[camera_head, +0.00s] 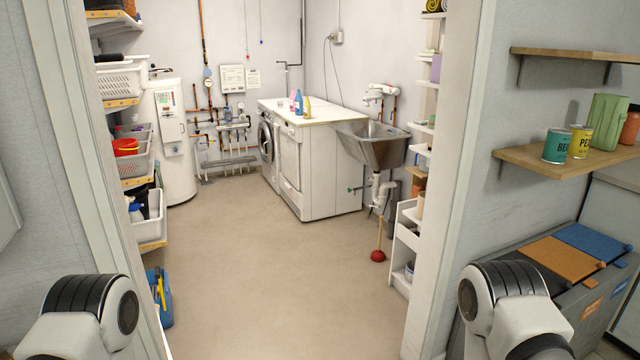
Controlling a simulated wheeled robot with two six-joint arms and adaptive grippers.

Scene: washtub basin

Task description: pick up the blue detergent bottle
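A small blue bottle (298,103) stands upright on the white top of the washing machines (314,112), far off in the room beyond the doorway. A pink bottle stands close to its left and a yellow bottle (307,108) close to its right. My two arms show only as white and black links at the lower left and lower right corners. Both grippers are out of the picture, and nothing of mine is near the bottle.
The doorway ahead is open, with bare floor (270,270) up to the machines. A metal washtub (372,145) and red plunger (378,255) stand right of them. Shelves with baskets (122,80) line the left. A blue bin (160,297) sits by the left jamb.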

